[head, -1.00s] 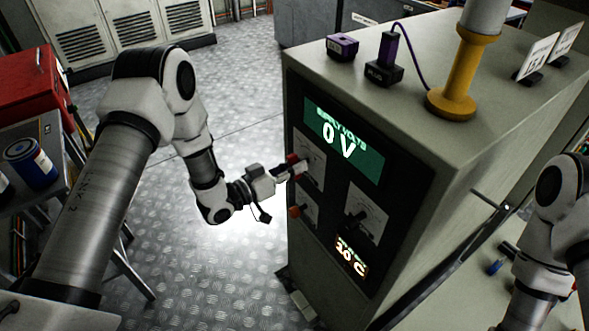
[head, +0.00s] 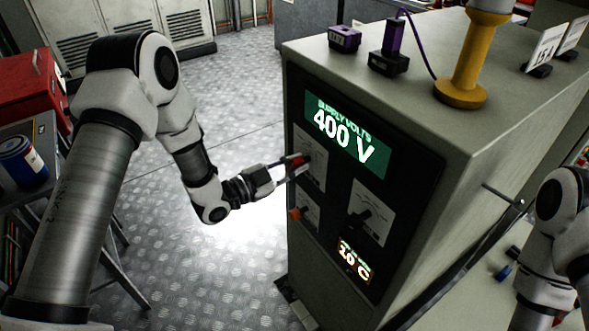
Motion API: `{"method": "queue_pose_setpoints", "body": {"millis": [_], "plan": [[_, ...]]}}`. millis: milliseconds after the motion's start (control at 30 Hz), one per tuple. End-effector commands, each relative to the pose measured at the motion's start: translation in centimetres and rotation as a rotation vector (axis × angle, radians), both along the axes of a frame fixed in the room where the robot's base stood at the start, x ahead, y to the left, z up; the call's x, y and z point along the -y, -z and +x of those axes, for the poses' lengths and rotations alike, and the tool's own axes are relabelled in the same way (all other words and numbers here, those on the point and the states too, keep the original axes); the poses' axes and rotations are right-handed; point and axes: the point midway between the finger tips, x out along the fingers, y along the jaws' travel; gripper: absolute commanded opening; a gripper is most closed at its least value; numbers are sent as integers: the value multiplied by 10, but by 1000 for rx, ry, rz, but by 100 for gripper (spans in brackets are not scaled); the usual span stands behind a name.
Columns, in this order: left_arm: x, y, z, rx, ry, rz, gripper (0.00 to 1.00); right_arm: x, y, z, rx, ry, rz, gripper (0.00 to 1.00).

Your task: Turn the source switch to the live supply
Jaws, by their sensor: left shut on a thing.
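The source switch (head: 296,160) appears to be the red-handled switch on a pale plate at the upper left of the cabinet's dark front panel. My left gripper (head: 288,168) is shut on its red handle, and the fingers partly hide it. The green supply volts display (head: 346,136) above reads 400 V. My right arm shows at the right edge, but its gripper is out of the picture.
Below the switch is an orange-red knob (head: 295,214); a black knob (head: 363,215) sits to its right. The grey cabinet (head: 420,100) carries purple-and-black blocks (head: 390,56) and a yellow post (head: 463,75). A blue can (head: 22,160) stands at left. Metal floor is open between.

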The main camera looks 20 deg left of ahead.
Motion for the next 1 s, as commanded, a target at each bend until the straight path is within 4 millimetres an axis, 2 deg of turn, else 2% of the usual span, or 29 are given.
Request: {"method": "queue_pose_setpoints", "body": {"millis": [100, 400, 933, 967, 1000], "plan": [[0, 3, 0, 48, 0, 62, 0, 0, 8, 0, 0, 0, 0, 67], [0, 2, -1, 123, 1, 160, 0, 0, 14, 0, 0, 0, 0, 67], [0, 1, -1, 139, 2, 182, 0, 0, 15, 0, 0, 0, 0, 67], [0, 1, -1, 139, 2, 182, 25, 0, 15, 0, 0, 0, 0, 67], [0, 1, -1, 139, 2, 182, 39, 0, 15, 0, 0, 0, 0, 67]]}}
